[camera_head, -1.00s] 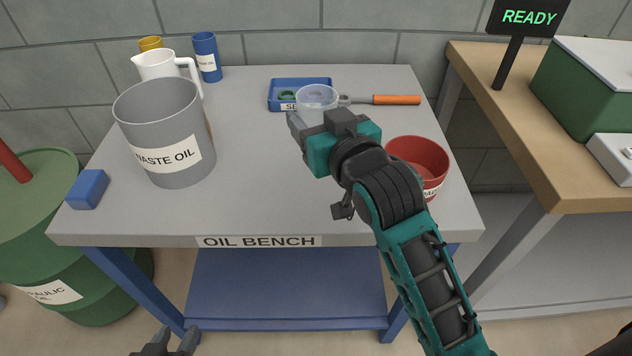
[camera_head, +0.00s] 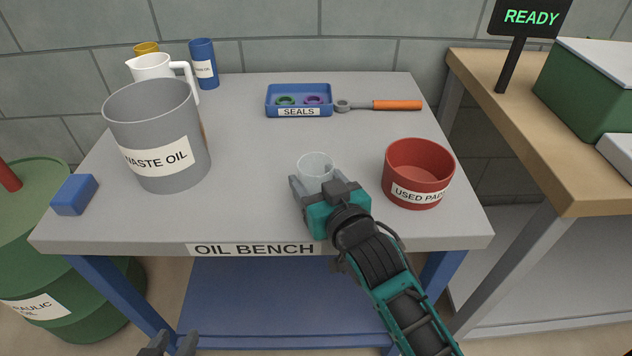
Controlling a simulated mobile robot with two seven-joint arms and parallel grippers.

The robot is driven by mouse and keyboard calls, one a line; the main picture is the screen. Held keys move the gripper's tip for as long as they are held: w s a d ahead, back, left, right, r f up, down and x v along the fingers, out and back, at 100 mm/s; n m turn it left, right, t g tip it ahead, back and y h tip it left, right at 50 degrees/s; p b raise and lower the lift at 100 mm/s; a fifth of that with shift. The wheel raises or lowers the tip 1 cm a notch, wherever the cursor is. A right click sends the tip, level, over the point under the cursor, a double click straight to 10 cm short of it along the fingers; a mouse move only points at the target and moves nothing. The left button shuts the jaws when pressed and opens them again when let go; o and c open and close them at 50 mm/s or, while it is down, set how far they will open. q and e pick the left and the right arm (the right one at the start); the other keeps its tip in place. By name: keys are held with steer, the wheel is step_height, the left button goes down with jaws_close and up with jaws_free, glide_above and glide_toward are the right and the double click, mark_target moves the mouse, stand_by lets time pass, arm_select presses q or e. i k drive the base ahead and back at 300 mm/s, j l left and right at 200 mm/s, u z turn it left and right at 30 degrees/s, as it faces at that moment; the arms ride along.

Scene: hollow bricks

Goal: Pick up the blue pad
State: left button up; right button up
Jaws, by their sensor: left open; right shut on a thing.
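The blue pad (camera_head: 74,194) is a small blue block lying at the left edge of the oil bench (camera_head: 250,215), left of the waste oil bucket. No gripper touches it. My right gripper (camera_head: 313,184) is shut on a clear cup (camera_head: 315,165) over the front middle of the bench. I cannot tell if the cup touches the bench top. My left gripper (camera_head: 171,343) shows only its fingertips at the bottom edge, in front of and below the bench. It is open and empty, right of and nearer than the pad.
The grey waste oil bucket (camera_head: 160,130) stands beside the pad, with a white jug (camera_head: 155,68) behind it. A red used pads bin (camera_head: 418,172) stands right of my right gripper. A seals tray (camera_head: 298,100) and orange-handled tool (camera_head: 397,104) lie at the back.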

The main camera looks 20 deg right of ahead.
mark_target(77, 190)
steer(key=k+l, duration=0.1)
steer(key=k, duration=0.85)
